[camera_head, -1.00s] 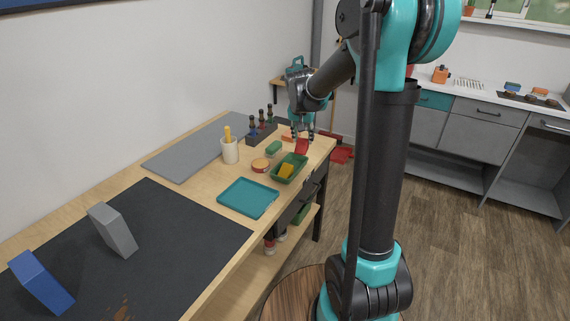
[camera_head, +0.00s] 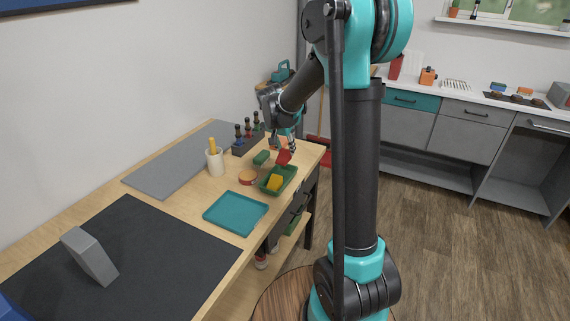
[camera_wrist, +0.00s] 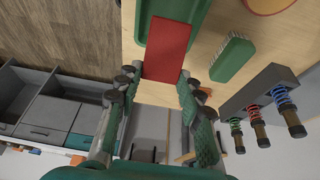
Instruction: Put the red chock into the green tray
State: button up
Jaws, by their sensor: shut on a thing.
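The red chock (camera_head: 283,157) is in my gripper (camera_head: 286,149), held just above the far edge of the green tray (camera_head: 289,179). In the wrist view the red chock (camera_wrist: 167,47) sits between the fingertips of my gripper (camera_wrist: 158,78), which is shut on it. The chock covers part of the green tray (camera_wrist: 141,25) there. A yellow block (camera_head: 275,183) lies inside the tray. I cannot tell from these views how high the chock is above the tray.
A green brush-like block (camera_head: 261,158) and a round orange-rimmed dish (camera_head: 247,177) lie beside the tray. A teal tray (camera_head: 236,213), a white cup (camera_head: 215,163) and a rack of small shock absorbers (camera_head: 246,140) stand nearby. The workbench edge is close on the right.

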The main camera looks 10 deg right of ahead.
jog(key=shift+f, duration=3.5)
jog(key=o, duration=0.9)
jog(key=shift+f, duration=0.1)
jog(key=v, duration=1.2)
jog(key=s+d+f+n+y, duration=0.1)
jog(key=s+d+f+n, duration=0.1)
jog(key=s, duration=0.7)
jog(key=s+d+f+n+y, duration=0.1)
jog(key=s+f, duration=0.3)
jog(key=s, duration=0.4)
jog(key=s+d+f+n, duration=0.3)
jog(key=s+f+n, duration=0.1)
jog(key=s, duration=0.5)
jog(key=shift+s+d+y, duration=0.3)
jog(key=shift+d+y, duration=0.1)
